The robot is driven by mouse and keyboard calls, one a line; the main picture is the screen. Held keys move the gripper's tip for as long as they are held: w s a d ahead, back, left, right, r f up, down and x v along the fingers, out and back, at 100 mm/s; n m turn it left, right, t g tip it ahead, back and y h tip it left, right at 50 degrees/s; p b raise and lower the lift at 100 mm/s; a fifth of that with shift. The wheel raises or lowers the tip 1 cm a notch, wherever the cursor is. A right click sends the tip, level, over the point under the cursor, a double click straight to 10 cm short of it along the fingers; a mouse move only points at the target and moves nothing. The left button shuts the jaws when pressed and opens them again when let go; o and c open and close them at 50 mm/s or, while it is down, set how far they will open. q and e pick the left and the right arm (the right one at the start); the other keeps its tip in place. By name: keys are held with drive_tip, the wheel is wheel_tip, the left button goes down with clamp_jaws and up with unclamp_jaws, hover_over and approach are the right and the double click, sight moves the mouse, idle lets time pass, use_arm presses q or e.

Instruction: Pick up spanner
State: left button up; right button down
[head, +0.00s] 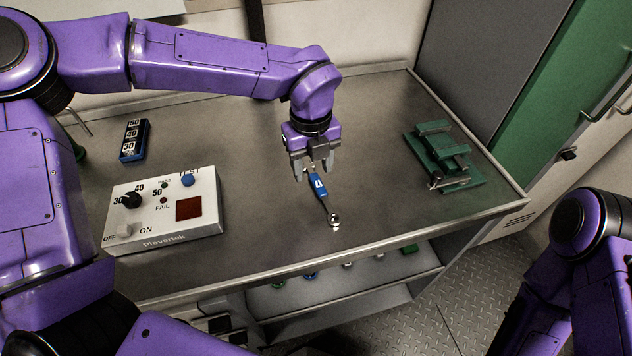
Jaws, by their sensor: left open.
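The spanner (323,193) has a blue handle with a white mark and a metal ring-like head (333,218) pointing toward the table's front edge. My left gripper (313,174) is over the handle's far end, pointing down, with its two grey fingers apart on either side of it. The far tip of the handle is partly hidden by the gripper. I cannot tell whether the fingers touch the spanner. My right arm shows at the lower right, but its gripper is out of the picture.
The spanner lies on a grey metal table (260,240). A white control box (130,215) stands at left, with a blue numbered block (134,141) behind it. A green stepped fixture (446,160) stands at right. A lower shelf (345,285) holds small items.

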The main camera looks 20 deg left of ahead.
sight(317, 180)
use_arm(q)
drive_tip(key=f, duration=0.1)
drive_tip(key=w+f, duration=0.1)
drive_tip(key=f, duration=0.1)
drive_tip(key=w+f, duration=0.1)
drive_tip(key=f, duration=0.1)
drive_tip(key=shift+w+d+f+p, duration=0.15)
drive_tip(key=shift+w+d+p, duration=0.1)
drive_tip(key=shift+p, duration=0.15)
drive_tip(key=shift+s, duration=0.55)
drive_tip(key=shift+c, duration=1)
drive_tip(key=c, duration=0.5)
drive_tip(key=shift+w, duration=0.2)
clamp_jaws()
use_arm(e)
drive_tip(key=shift+w+r, duration=0.4)
drive_tip(key=shift+w, duration=0.05)
